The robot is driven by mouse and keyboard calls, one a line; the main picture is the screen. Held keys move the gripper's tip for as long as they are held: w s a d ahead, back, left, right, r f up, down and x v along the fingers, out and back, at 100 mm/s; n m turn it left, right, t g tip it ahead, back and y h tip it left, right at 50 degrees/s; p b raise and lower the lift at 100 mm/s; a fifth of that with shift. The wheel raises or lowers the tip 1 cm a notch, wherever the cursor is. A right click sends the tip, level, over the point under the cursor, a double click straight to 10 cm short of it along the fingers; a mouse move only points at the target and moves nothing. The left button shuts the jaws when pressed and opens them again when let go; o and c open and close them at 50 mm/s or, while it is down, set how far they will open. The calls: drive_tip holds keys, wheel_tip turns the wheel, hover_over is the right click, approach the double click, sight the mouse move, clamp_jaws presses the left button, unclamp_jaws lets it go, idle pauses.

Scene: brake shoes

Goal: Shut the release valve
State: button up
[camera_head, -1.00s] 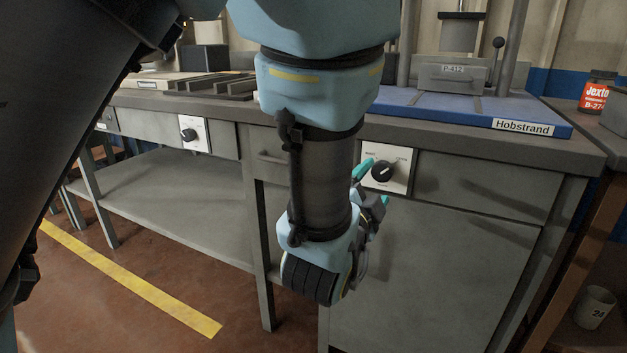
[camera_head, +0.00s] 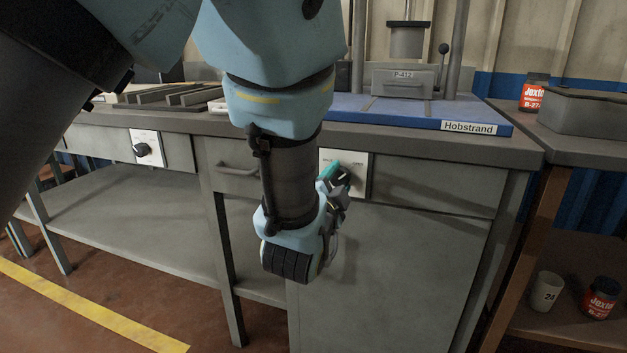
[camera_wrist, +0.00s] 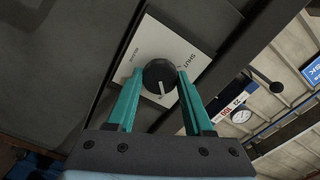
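The release valve is a round black knob (camera_wrist: 160,76) on a white plate (camera_wrist: 150,48) that reads SHUT at its right side in the wrist view. A pale pointer line on the knob faces down in that view, away from SHUT. My gripper (camera_wrist: 160,84) is open, with one teal finger on each side of the knob, their tips close to its sides. Contact is not clear. In the camera_head view the plate (camera_head: 358,160) shows on the bench front, with my gripper (camera_head: 338,177) partly covering the knob.
A second knob on a white plate (camera_head: 146,148) is at the left of the bench. A drawer handle (camera_head: 237,170) is left of my wrist. The bench top (camera_head: 440,143) overhangs above the valve. A side shelf (camera_head: 560,300) with a cup and jar stands right.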

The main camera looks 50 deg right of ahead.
clamp_jaws()
drive_tip(key=shift+n, duration=0.4)
drive_tip(key=n+b, duration=0.2)
drive_tip(key=n, duration=0.2)
drive_tip(key=shift+w+f+b, duration=0.1)
drive_tip(key=shift+b, duration=0.3)
drive_tip(key=n+b, duration=0.3)
drive_tip(key=n, duration=0.1)
drive_tip(key=n+b, duration=0.3)
drive_tip(key=n, duration=0.2)
drive_tip(key=shift+n+b, duration=0.3)
drive_tip(key=shift+n, duration=0.1)
drive_tip(key=shift+n+b, duration=1)
drive_tip(key=shift+n, duration=0.6)
